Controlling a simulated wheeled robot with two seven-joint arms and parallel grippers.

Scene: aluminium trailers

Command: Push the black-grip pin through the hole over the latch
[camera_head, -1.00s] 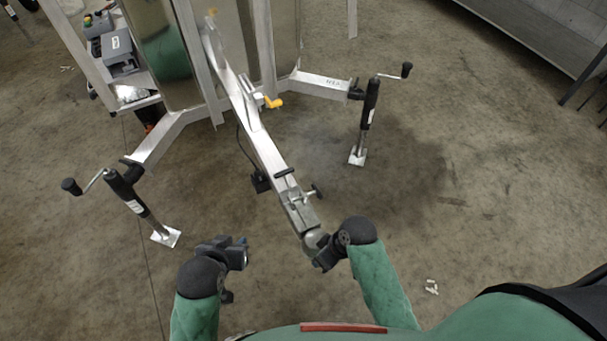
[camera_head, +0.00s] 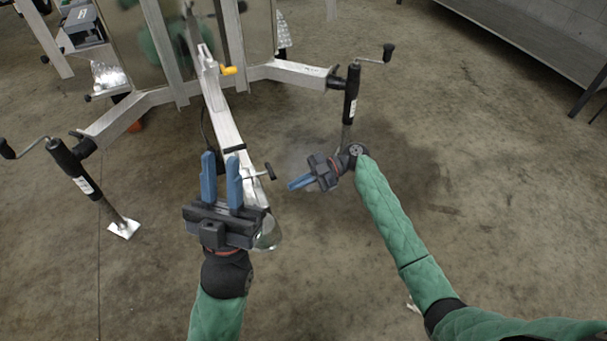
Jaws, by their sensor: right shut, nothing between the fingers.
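The black-grip pin (camera_head: 270,171) sticks out from the right side of the trailer's coupler, its thin shank pointing left into it. The hole and how deep the shank sits cannot be made out. A black bar (camera_head: 234,149) crosses the top of the drawbar just behind; the latch is mostly hidden behind my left gripper. My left gripper (camera_head: 221,160) is open, its two blue fingers pointing up the picture in front of the coupler, with nothing seen held. My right gripper (camera_head: 291,186) is shut and empty, fingertips pointing left, a little right of and below the grip, apparently apart from it.
The drawbar (camera_head: 222,118) runs up to the trailer frame, with a yellow handle (camera_head: 229,70) on it. Jack legs stand at left (camera_head: 86,182) and right (camera_head: 351,95). A metal bench (camera_head: 520,35) is at the upper right. The floor on the right is clear.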

